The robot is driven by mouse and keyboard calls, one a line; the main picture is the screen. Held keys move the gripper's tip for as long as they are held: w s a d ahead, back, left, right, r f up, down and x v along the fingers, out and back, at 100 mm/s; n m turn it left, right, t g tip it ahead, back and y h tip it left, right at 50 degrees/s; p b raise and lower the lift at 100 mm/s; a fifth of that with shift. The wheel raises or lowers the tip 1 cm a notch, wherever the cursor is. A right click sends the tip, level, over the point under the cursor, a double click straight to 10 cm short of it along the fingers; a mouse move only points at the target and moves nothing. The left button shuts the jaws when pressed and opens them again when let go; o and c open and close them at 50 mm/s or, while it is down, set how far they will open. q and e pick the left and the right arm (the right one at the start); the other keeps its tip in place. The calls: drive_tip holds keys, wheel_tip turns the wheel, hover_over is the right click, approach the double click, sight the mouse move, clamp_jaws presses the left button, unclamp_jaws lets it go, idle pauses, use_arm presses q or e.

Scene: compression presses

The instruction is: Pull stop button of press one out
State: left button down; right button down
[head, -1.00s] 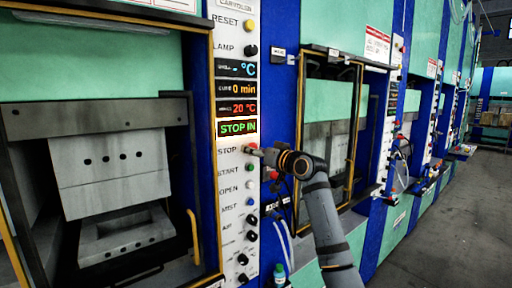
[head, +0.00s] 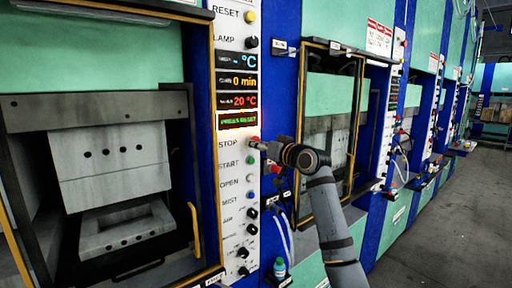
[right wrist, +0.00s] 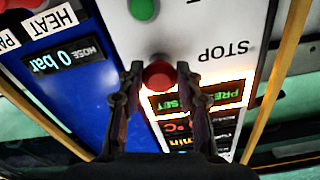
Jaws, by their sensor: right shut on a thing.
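Press one's white control panel (head: 229,190) stands left of centre in the head view, with the label STOP beside the red stop button (head: 254,140). My right gripper (head: 262,146) reaches it from the right and partly hides it. In the right wrist view the round red button (right wrist: 158,74) sits between the two fingertips, which are shut on its sides. The small display (head: 238,121) above the button reads PRESS RESET in green. My left gripper is not in view.
The yellow reset button (head: 250,17) and black lamp knob (head: 251,42) are higher on the panel. A green start button (head: 250,160) and several knobs are below. Press one's open chamber (head: 110,150) is left. A second press (head: 330,130) stands behind my right arm.

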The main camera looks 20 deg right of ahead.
drive_tip(key=shift+s+f, duration=0.1)
drive_tip(key=shift+s, duration=0.05)
drive_tip(key=c, duration=1.2)
unclamp_jaws()
drive_tip(key=shift+d, duration=0.1)
drive_tip(key=o, duration=0.3)
drive_tip(key=shift+s, duration=0.2)
drive_tip(key=shift+o, duration=0.2)
drive_tip(key=v, duration=1.2)
drive_tip(key=shift+d, duration=0.1)
